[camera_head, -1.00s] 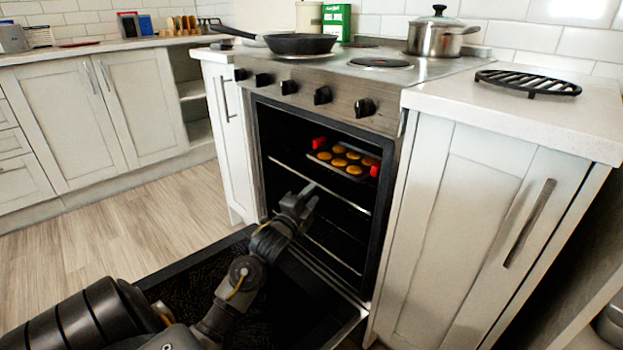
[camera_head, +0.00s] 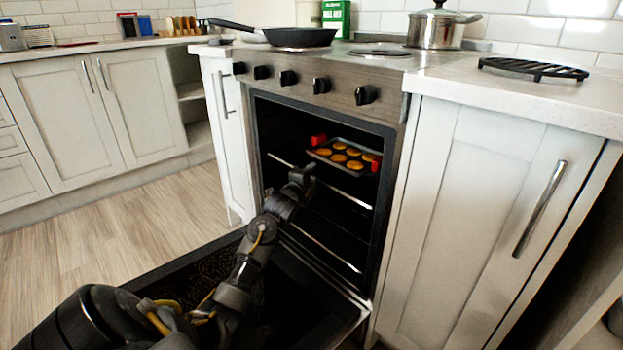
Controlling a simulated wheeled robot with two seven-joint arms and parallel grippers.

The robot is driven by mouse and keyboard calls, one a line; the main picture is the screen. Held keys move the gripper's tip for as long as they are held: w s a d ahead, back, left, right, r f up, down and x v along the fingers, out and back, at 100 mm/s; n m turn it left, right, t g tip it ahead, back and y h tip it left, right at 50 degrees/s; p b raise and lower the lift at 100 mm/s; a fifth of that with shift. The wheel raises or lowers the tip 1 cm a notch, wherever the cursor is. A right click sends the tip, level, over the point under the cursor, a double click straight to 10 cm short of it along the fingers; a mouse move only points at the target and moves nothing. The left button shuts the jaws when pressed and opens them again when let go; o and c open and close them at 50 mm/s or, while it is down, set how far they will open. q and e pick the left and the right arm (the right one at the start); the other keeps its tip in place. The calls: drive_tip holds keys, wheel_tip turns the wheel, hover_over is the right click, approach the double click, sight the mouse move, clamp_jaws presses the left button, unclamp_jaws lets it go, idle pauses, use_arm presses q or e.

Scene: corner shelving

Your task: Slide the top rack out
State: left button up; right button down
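The oven (camera_head: 324,96) stands open, with its door (camera_head: 340,316) folded down in front. The top rack (camera_head: 350,196) shows as a bright front bar across the cavity. A tray of round orange-brown items (camera_head: 345,157) with red end handles sits in the oven at the top rack's level. A lower rack (camera_head: 325,246) is below, dim inside. My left gripper (camera_head: 304,176) reaches into the oven opening, by the front bar of the top rack. I cannot tell whether it touches the bar or how its fingers stand. My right gripper is not in view.
White cabinets flank the oven, with a handle (camera_head: 540,208) on the right one. A black pan (camera_head: 298,37) and a steel pot (camera_head: 436,28) stand on the stove. A black trivet (camera_head: 532,69) lies on the right counter. The wooden floor at left is clear.

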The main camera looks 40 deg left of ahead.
use_arm(q)
drive_tip(key=shift+w+a, duration=0.1)
drive_tip(key=shift+w, duration=0.3)
drive_tip(key=shift+c, duration=0.3)
clamp_jaws()
